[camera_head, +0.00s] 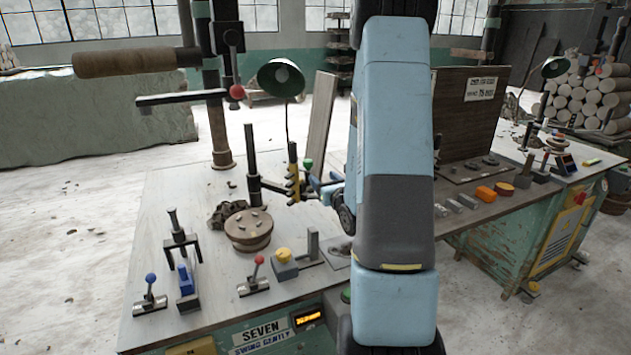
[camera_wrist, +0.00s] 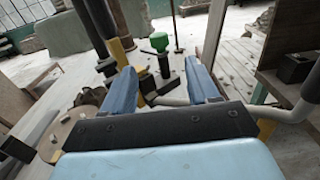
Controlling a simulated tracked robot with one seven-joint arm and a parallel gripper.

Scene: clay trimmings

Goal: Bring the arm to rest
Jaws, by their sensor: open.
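My arm, in light blue and dark grey, rises through the middle of the head view and hides part of the bench. My gripper (camera_wrist: 163,88) shows in the wrist view with two blue fingers spread apart and nothing between them at the tips. In the head view its end (camera_head: 325,188) shows small and partly hidden at the left of my arm, above the bench. A green-topped lever or knob (camera_wrist: 158,42) stands beyond the fingers; the green knob (camera_head: 308,164) also shows in the head view. Whether the fingers touch anything there I cannot tell.
The bench (camera_head: 180,195) carries a round wooden disc (camera_head: 248,229), a red-knobbed lever (camera_head: 256,276), a blue-knobbed lever (camera_head: 150,292) and a green lamp (camera_head: 281,78). A post with a wooden handle (camera_head: 125,63) stands at the left. A dark signed panel (camera_head: 463,115) stands right of my arm.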

